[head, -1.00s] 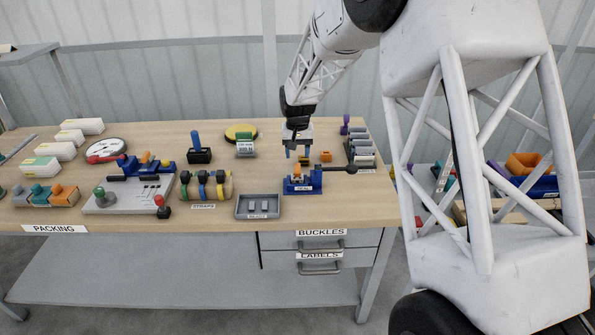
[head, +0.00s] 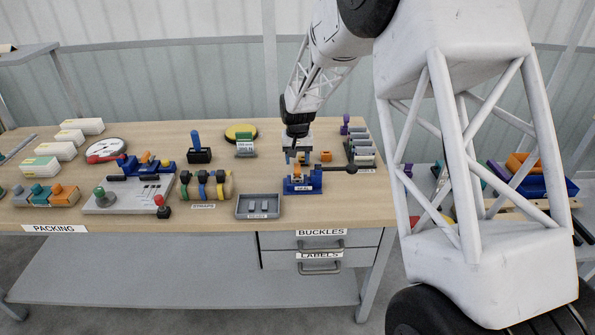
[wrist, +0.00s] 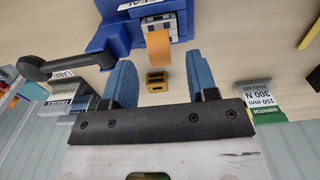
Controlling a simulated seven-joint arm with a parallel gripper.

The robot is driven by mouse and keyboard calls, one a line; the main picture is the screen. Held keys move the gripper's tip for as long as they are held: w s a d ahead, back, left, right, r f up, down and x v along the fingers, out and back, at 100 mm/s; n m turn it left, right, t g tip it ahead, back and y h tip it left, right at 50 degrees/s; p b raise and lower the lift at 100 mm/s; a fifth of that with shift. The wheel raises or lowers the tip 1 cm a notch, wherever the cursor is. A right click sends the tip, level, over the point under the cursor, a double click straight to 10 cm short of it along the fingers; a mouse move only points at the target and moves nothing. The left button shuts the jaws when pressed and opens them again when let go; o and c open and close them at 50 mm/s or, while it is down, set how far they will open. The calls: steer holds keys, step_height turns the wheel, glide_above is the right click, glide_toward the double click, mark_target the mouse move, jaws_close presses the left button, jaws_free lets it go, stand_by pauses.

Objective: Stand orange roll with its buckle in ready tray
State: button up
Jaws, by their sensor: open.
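My gripper (wrist: 157,65) is open and empty, with its blue fingers apart. In the head view my gripper (head: 298,155) is low behind the blue sealing station (head: 302,187). An orange strip or roll edge (wrist: 158,50) stands at the station, which also shows in the wrist view (wrist: 115,38). It lies ahead of and between the fingers. A small yellow-brown block with dark holes (wrist: 157,82), perhaps the buckle, sits between the fingers' lines. Another orange piece (head: 325,156) lies right of the gripper. A grey tray (head: 240,210), probably the ready tray, stands left of the station.
The station's black lever (head: 351,169) sticks out to the right. A strap rack (head: 205,186) stands left of the tray. Grey label blocks (head: 361,150) stand at the table's right edge. A green-and-white dispatch block (head: 245,148) stands behind and left.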

mark_target(298, 164)
steer(key=shift+f, duration=2.6)
jaws_close()
